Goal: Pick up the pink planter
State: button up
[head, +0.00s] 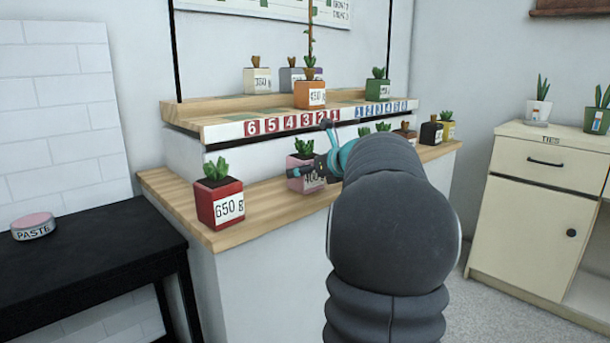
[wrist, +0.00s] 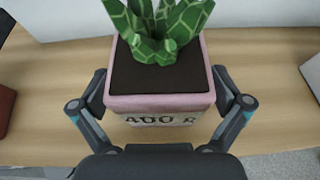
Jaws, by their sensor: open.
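The pink planter (head: 304,182) stands upright on the wooden counter, partly hidden in the head view by my gripper and arm. It is a square pink pot with dark soil, a green succulent and a white label reading 400 g. In the wrist view the pink planter (wrist: 160,103) fills the middle, with its label toward me. My gripper (wrist: 162,105) is open, with one finger on each side of the pot. A small gap seems to show at each side, though contact is hard to judge. In the head view my gripper (head: 318,168) is at the planter.
Several other planters stand to the right, beyond my arm. A raised shelf (head: 225,126) behind holds an orange planter (head: 309,95) and others. Bare wood lies between the red and pink planters.

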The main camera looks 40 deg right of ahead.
jog(key=shift+w+f, duration=0.1)
jog(key=shift+w, duration=0.15)
jog(key=c, duration=1.5)
